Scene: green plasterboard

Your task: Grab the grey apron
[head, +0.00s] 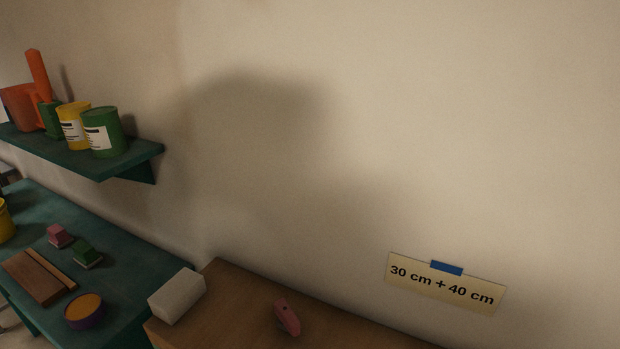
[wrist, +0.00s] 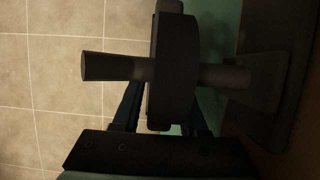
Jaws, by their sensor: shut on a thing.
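In the wrist view a dark grey, slab-like thing (wrist: 173,75), which looks like the grey apron, sits around a round dark peg (wrist: 112,67). The peg runs across the picture from a dark plate (wrist: 283,65) at the right. My gripper (wrist: 166,112) reaches up from the bottom, with a dark finger on either side of the slab. It is shut on this thing. The dim light hides the exact contact and the lower part of the thing. The apron and my gripper do not show in the head view.
In the head view a green shelf (head: 140,154) holds cans. Below it a green table (head: 115,235) bears small items. A brown surface (head: 230,290) carries a white block (head: 177,296) and a pink object (head: 287,317). Tiled floor (wrist: 55,110) shows in the wrist view.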

